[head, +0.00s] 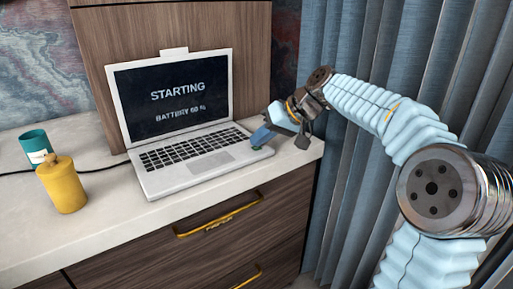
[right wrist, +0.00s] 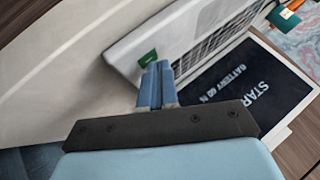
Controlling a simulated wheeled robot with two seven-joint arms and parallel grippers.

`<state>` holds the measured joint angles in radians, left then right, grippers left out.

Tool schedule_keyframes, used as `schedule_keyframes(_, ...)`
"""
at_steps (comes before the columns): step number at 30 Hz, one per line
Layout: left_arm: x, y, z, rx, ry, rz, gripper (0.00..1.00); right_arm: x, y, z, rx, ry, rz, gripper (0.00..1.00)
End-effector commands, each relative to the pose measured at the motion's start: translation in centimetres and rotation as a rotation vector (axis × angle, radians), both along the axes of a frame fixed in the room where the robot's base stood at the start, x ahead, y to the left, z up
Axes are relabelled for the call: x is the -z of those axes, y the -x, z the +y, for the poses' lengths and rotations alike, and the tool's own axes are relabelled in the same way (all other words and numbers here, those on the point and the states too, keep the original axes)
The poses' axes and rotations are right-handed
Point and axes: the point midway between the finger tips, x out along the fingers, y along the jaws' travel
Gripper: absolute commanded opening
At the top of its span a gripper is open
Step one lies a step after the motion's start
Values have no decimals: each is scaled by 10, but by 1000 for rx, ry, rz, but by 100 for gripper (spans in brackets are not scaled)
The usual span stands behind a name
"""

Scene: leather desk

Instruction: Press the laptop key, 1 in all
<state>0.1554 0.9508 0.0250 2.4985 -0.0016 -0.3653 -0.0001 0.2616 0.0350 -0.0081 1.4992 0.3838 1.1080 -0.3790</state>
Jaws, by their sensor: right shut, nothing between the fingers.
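The open silver laptop (head: 195,172) stands on the pale desk top. Its screen (head: 172,95) reads "STARTING" and "BATTERY 60 %"; the screen also shows in the right wrist view (right wrist: 250,88). A small green key (head: 263,151) sits at the right end of the laptop's base, and it shows in the right wrist view (right wrist: 147,60). My right gripper (head: 261,136) is shut and empty, with its blue fingertips right by the green key. I cannot tell whether they touch it. My left gripper is in neither view.
A yellow bottle (head: 62,187) and a teal cup (head: 35,145) stand left of the laptop. A dark cable (head: 100,168) runs to the laptop from the left. A wood panel (head: 255,60) rises behind it, and blue curtains (head: 335,45) hang at the right.

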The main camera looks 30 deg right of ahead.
Motion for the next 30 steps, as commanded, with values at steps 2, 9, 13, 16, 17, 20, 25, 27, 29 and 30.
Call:
schedule_keyframes(2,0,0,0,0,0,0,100,0,0,0,-1,0,1,0)
schedule_keyframes(9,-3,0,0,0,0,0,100,-3,0,0,-1,0,1,0)
schedule_keyframes(13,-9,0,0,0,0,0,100,-10,0,0,-1,0,1,0)
schedule_keyframes(16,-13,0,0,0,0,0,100,-15,0,0,-1,0,1,0)
schedule_keyframes(17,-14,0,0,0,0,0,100,-16,0,0,-1,0,1,0)
schedule_keyframes(20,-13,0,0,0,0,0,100,-16,0,0,-1,0,1,0)
schedule_keyframes(25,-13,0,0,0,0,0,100,-15,0,0,-1,0,1,0)
schedule_keyframes(27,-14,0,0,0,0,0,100,-16,0,0,0,0,0,0)
schedule_keyframes(29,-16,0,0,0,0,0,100,-19,0,0,0,0,0,0)
schedule_keyframes(30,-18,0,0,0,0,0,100,-21,0,0,0,0,0,0)
